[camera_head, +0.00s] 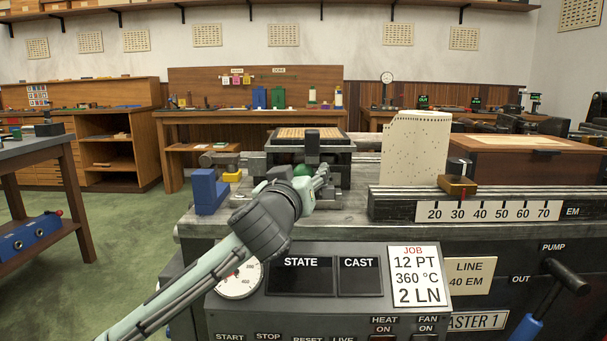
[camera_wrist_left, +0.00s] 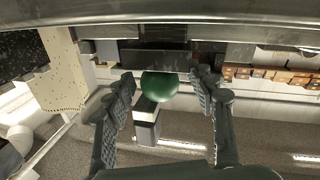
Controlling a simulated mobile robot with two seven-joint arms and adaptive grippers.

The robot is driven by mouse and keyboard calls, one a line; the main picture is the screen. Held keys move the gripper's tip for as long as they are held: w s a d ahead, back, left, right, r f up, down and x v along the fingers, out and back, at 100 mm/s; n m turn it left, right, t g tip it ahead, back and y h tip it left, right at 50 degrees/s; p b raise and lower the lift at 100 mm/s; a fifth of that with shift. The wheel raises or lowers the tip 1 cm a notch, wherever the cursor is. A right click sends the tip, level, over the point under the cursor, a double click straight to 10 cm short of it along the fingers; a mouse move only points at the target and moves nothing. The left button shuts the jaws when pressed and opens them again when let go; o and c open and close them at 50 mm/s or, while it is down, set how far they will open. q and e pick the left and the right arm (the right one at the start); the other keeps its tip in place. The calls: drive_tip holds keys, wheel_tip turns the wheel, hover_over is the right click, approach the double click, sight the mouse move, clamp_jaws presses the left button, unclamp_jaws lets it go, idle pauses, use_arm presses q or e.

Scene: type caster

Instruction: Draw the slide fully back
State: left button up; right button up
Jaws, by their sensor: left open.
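The slide (camera_head: 340,158) appears to be the dark metal block with a tan grid top, at the middle of the caster. A green ball knob (camera_head: 303,170) is at its front, partly hidden behind my left gripper (camera_head: 314,180). In the left wrist view the green knob (camera_wrist_left: 159,86) lies between the two spread fingers of my left gripper (camera_wrist_left: 166,88), with a gap on each side. The left gripper is open and holds nothing. How far the slide is drawn is hard to tell. My right gripper is not in view.
A blue block (camera_head: 208,191) and a small yellow part (camera_head: 232,176) sit left of the slide. A punched paper sheet (camera_head: 415,148) stands to the right, behind the EM scale (camera_head: 490,211). The control panel (camera_head: 330,315) and black-gripped pump lever (camera_head: 567,276) are in front.

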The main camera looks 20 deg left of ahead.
use_arm(q)
drive_tip(key=shift+c, duration=0.4)
clamp_jaws()
drive_tip(key=shift+a, duration=0.15)
drive_tip(key=s+a, duration=0.1)
drive_tip(key=a, duration=0.5)
drive_tip(key=s+a, duration=0.1)
drive_tip(key=a, duration=0.2)
drive_tip(key=shift+s+a+f, duration=0.1)
drive_tip(key=shift+s+a, duration=0.2)
drive_tip(key=shift+s, duration=0.05)
drive_tip(key=shift+a, duration=0.1)
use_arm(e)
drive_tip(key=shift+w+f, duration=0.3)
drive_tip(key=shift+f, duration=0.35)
